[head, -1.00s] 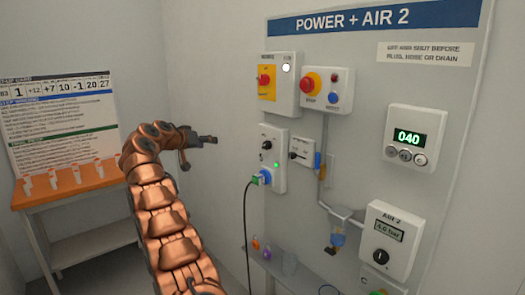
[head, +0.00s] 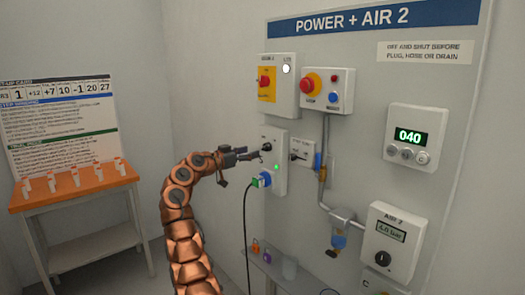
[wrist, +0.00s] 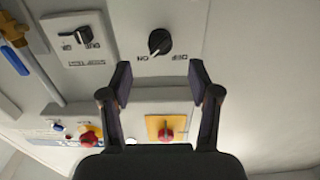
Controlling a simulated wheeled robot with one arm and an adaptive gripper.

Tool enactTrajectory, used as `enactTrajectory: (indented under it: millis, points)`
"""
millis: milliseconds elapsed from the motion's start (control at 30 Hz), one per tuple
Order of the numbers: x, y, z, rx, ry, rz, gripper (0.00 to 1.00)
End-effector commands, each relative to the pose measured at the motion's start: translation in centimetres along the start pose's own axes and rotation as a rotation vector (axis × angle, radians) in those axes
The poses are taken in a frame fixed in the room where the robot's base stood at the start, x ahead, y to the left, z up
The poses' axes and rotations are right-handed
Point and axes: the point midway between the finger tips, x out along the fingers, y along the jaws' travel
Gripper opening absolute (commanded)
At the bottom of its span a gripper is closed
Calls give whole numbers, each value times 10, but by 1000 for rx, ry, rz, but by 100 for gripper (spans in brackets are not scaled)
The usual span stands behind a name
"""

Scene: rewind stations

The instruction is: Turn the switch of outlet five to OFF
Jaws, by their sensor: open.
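The outlet box (head: 281,165) is a pale box on the wall panel with a black rotary switch (head: 266,147), a green light and a blue plug below; its number is not readable. In the wrist view, which is upside down, the switch (wrist: 160,42) sits between ON and OFF marks, and its pointer appears to lean toward ON. My gripper (head: 251,153) is open and empty, just in front of the switch. In the wrist view my gripper's fingertips (wrist: 160,75) are spread, with the knob beyond them and not between them.
A small box with a black switch (head: 299,153) is beside the outlet box. A yellow plate with a red switch (head: 267,83) and a red button (head: 312,83) are above. A black cable (head: 246,225) hangs from the plug (head: 264,180). An orange table (head: 73,192) stands left.

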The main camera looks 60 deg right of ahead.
Motion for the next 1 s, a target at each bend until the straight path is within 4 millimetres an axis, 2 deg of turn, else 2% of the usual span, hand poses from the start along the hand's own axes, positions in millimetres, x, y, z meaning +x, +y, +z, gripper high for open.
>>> enactTrajectory:
  millis: [300, 500, 900, 1000]
  points:
    - [45, 1, -2, -1, -3, 3, 62]
    - [64, 0, -1, -5, -2, 0, 62]
    - [71, 0, 0, -2, 0, -1, 62]
    - [71, 0, 0, -2, -1, -1, 53]
